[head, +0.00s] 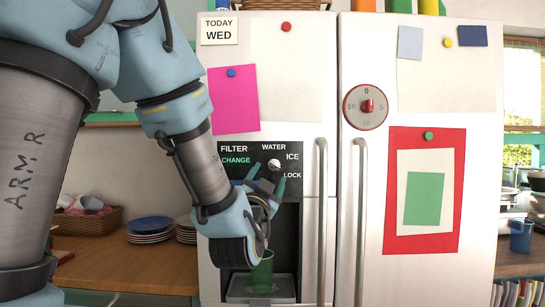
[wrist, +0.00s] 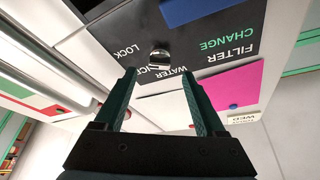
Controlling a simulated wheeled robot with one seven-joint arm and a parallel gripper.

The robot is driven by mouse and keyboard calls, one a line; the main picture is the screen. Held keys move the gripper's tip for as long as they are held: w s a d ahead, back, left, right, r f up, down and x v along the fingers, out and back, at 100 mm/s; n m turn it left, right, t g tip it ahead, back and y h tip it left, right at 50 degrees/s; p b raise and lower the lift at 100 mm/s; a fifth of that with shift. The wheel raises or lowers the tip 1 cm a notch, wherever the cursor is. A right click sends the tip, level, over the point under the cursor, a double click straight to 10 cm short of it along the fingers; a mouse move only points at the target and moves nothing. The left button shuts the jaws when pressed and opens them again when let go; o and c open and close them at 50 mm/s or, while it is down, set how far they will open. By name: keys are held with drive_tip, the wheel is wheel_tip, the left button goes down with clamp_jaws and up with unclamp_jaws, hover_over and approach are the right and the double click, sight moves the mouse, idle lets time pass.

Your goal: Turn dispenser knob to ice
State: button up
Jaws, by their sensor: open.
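The dispenser knob (head: 274,163) is a small round silver knob on the black dispenser panel (head: 234,153) of the white fridge. WATER is printed above it, ICE to its right and LOCK below right. My gripper (head: 266,180) is open and empty, just below and in front of the knob. In the wrist view, where the panel appears upside down, the knob (wrist: 159,57) shows just beyond the gap between the two green fingertips (wrist: 158,75). The fingers appear apart from it. I cannot tell which label the knob points to.
A green cup (head: 262,272) stands in the dispenser recess below my gripper. Two vertical door handles (head: 321,220) are right of the panel. A round red-edged timer (head: 366,107) and papers hang on the doors. Plates (head: 151,229) sit on the left counter.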

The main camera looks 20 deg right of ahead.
sight(273, 167)
drive_tip(key=p+x, duration=0.1)
drive_tip(key=x, duration=0.4)
drive_tip(key=shift+p, duration=0.4)
clamp_jaws()
